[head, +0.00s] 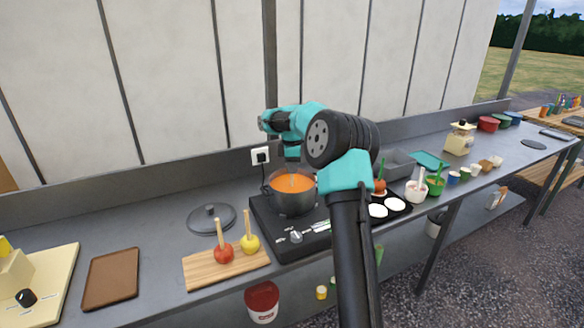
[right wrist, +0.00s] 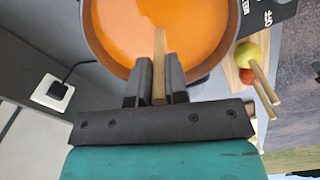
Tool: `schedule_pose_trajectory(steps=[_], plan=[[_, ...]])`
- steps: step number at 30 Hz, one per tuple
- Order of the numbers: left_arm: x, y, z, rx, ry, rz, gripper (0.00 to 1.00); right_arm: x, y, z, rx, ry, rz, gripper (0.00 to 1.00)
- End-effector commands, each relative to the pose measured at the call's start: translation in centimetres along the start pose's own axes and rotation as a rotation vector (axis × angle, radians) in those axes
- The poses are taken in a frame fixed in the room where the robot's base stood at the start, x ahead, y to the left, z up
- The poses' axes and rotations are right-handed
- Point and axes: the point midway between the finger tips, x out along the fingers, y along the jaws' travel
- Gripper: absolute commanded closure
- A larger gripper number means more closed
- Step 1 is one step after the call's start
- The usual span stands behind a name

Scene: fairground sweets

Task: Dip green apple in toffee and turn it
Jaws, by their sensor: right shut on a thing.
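A grey pot (head: 294,204) of orange toffee (head: 280,184) stands on the black hob. My right gripper (head: 292,160) is above the pot, pointing down. In the right wrist view the gripper (right wrist: 157,80) is shut on a wooden stick (right wrist: 160,45), whose far end meets the toffee (right wrist: 118,30). No green apple shows on the stick; anything below the toffee's surface is hidden. A red apple (head: 223,254) and a yellow apple (head: 250,244) on sticks stand on a wooden board (head: 205,271) left of the hob. My left gripper is not in view.
A pot lid (head: 211,219) lies left of the pot, and a brown tray (head: 111,275) lies further left. A socket (head: 260,156) is on the wall behind. Right of my arm are a dark tray with white rounds (head: 394,203) and several small bowls.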

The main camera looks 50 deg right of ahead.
Motion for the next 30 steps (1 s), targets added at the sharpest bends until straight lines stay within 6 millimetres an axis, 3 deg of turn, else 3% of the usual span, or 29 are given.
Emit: schedule_pose_trajectory(steps=[9,21,30], plan=[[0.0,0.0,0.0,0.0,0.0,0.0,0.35,-0.02,0.0,0.0,0.234,0.0,0.0,1.0],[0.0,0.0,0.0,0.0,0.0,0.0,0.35,-0.02,0.0,0.0,0.273,0.0,0.0,1.0],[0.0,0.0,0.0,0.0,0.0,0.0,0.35,-0.02,0.0,0.0,0.532,0.0,0.0,1.0]])
